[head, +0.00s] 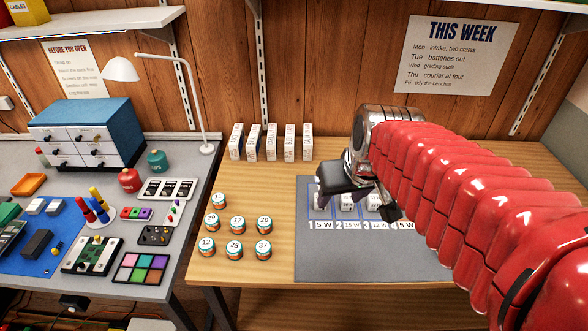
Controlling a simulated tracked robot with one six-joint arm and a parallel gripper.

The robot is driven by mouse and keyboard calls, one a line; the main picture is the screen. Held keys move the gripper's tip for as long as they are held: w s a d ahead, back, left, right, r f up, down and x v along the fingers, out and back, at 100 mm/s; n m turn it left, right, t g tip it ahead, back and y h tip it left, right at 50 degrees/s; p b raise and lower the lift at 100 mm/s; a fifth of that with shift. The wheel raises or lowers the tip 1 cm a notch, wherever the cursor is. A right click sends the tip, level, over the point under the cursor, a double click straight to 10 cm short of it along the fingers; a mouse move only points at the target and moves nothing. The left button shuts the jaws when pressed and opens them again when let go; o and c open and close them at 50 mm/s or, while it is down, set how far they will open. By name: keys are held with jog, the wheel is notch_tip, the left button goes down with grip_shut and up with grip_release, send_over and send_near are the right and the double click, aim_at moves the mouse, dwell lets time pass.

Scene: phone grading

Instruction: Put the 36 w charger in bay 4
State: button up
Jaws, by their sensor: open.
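My gripper (362,199) is open above a grey mat (345,262) on the wooden table, with its dark fingers spread. White chargers (346,203) stand in a row under and between the fingers. A strip of labels (362,226) runs along their front, numbered 1 to 4, with wattages; they seem to read 5 W, 15 W, 12 W and 5 W. The bay 4 spot (403,226) is mostly behind a finger and my arm, so what is in it is hidden. I cannot make out which charger is 36 W.
Several upright white boxes (271,142) with small print stand in a row at the table's back. Several numbered round tins (237,225) sit left of the mat. A grey workbench with a lamp (122,70) and blue drawer cabinet (85,125) adjoins at left. My red arm hides the right.

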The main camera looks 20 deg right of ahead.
jog(key=s+a, duration=0.6)
jog(key=s, duration=0.3)
jog(key=shift+s+a+n, duration=0.15)
jog(key=shift+a+n, duration=0.05)
jog(key=shift+n, duration=0.2)
